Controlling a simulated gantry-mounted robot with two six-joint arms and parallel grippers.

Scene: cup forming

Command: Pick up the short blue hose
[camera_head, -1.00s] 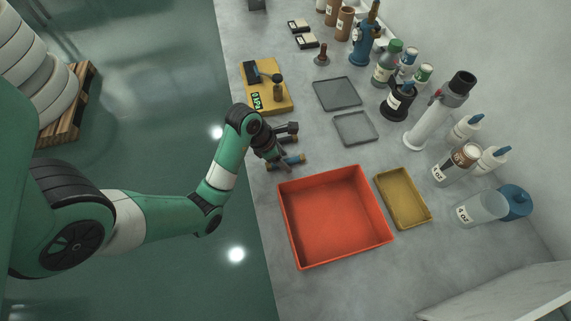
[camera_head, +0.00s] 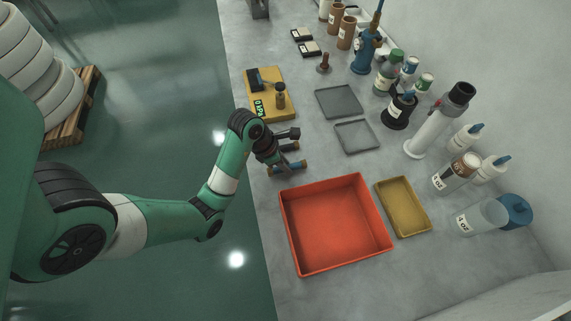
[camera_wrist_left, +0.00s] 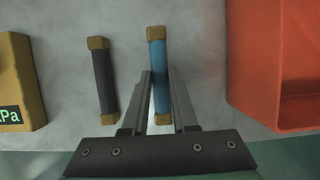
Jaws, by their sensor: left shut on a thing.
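The short blue hose (camera_wrist_left: 159,78) has brass-coloured ends. In the left wrist view it points away from me, between the two fingers of my left gripper (camera_wrist_left: 161,80), which is shut on it. In the head view, the blue hose (camera_head: 288,167) is at the bench's left edge, partly hidden by my left gripper (camera_head: 284,163). I cannot tell whether it still touches the bench. My right gripper is not in view.
A dark hose with brass ends (camera_wrist_left: 103,79) lies just left of the blue one. A red tray (camera_head: 283,225) is close on the right, with a yellow tray (camera_head: 425,228) beyond. A yellow gauge unit (camera_head: 267,90) stands behind. Bottles line the bench's right side.

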